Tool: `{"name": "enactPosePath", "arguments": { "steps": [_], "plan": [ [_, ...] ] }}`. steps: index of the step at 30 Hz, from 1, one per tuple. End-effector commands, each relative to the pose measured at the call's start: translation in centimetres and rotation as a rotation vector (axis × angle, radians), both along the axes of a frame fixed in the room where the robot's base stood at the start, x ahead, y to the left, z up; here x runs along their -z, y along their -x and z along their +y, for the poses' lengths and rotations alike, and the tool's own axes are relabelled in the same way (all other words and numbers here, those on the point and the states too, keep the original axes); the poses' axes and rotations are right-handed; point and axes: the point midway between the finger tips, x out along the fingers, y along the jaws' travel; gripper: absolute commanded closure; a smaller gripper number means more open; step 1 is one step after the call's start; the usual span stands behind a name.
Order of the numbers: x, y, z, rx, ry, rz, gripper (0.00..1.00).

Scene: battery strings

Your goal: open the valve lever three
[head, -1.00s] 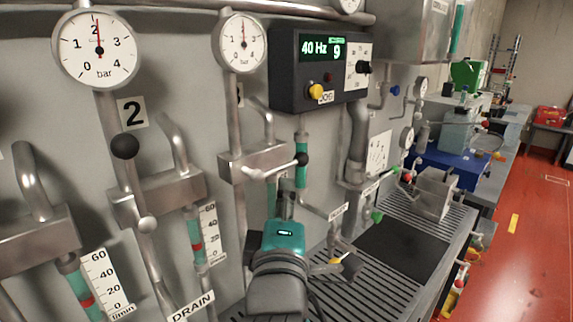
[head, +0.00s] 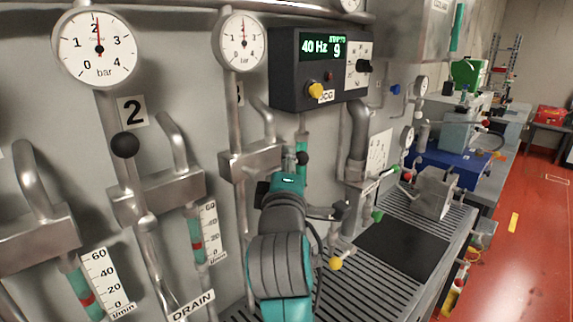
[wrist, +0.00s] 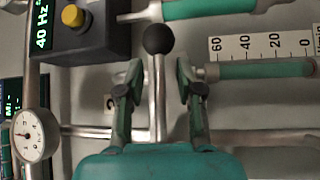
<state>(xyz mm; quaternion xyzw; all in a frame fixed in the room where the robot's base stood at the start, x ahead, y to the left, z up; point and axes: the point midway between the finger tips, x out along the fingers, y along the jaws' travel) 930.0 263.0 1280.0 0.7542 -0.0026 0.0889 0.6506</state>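The third valve's lever, a bare metal rod with a black ball knob (head: 302,158), sticks out to the right from its steel valve block (head: 238,164). Its rod is mostly hidden behind my arm in the head view. In the wrist view the black ball (wrist: 159,40) shows clearly, with the rod running down from it. My gripper (wrist: 158,75) is open, one finger on each side of the rod just below the ball, with visible gaps. In the head view my gripper (head: 288,166) is at the lever, its fingers mostly hidden.
Lever two with its black ball (head: 124,145) stands upright to the left. A black control box (head: 318,68) reading 40 Hz is above. A grey pipe (head: 358,125) is to the right. A slatted bench (head: 400,265) lies below.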

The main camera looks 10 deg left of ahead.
Motion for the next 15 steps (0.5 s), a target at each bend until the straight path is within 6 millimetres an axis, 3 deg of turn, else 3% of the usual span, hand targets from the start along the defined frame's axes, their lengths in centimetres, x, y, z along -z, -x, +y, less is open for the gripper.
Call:
{"name": "enactPosePath", "arguments": {
  "steps": [2,6,15],
  "plan": [
    [0.00,0.02,0.00,0.000,0.000,0.000,0.64],
    [0.00,0.03,0.00,0.000,0.000,0.000,0.99],
    [0.01,0.04,0.01,-0.001,0.001,-0.001,1.00]
  ]
}}
